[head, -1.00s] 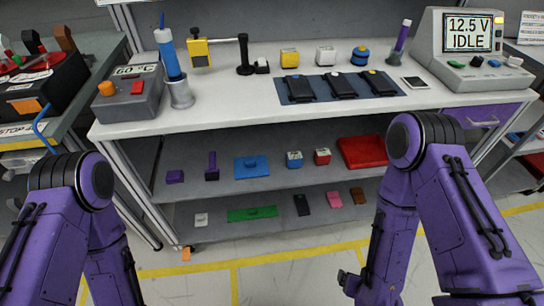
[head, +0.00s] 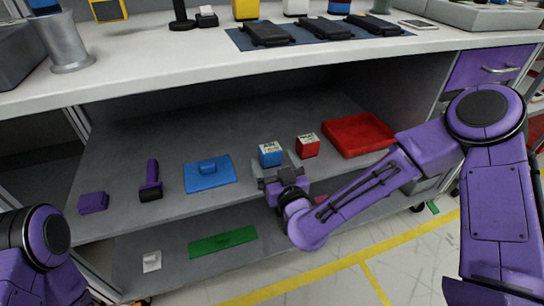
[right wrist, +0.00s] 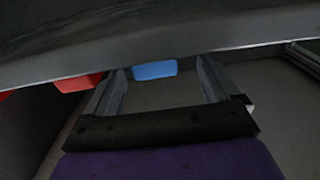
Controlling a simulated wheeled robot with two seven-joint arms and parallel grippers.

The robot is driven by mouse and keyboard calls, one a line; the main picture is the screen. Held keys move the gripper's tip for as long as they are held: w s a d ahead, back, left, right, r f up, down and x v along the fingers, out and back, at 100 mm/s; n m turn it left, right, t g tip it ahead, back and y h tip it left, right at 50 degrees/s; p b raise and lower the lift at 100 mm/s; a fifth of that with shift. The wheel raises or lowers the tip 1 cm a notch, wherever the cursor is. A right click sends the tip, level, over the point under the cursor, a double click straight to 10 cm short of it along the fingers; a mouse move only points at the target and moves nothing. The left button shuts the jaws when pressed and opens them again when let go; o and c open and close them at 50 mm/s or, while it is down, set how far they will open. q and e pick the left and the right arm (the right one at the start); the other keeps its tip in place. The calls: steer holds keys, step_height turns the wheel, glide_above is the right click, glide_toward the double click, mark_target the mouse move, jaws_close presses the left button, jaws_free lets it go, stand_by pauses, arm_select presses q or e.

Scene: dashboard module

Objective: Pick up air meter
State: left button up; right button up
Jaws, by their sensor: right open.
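A small blue box-shaped device (head: 270,154) with a pale labelled top stands on the upper shelf under the bench. A similar red one (head: 307,146) stands just right of it. I cannot read the labels, so I cannot tell which is the air meter. My right gripper (head: 277,173) is open at the shelf's front, right before the blue device. In the right wrist view the blue device (right wrist: 155,69) shows between and beyond the open fingers (right wrist: 160,84), and the red one (right wrist: 78,83) lies to the left. My left gripper is out of view.
The upper shelf also holds a red tray (head: 357,151), a blue lidded plate (head: 209,189), a purple handled tool (head: 151,182) and a purple block (head: 92,202). The bench top (head: 170,75) overhangs it. A green plate (head: 222,242) lies on the lower shelf.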

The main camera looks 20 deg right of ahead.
mark_target(273, 156)
steer(key=w, duration=0.3)
steer(key=w+b, duration=0.1)
steer(key=w, duration=0.1)
steer(key=shift+d+f, duration=0.1)
steer(key=shift+d, duration=0.2)
steer(key=shift+s, duration=0.1)
steer(key=c, duration=1.1)
steer(key=shift+c, duration=0.2)
steer(key=shift+r, duration=0.2)
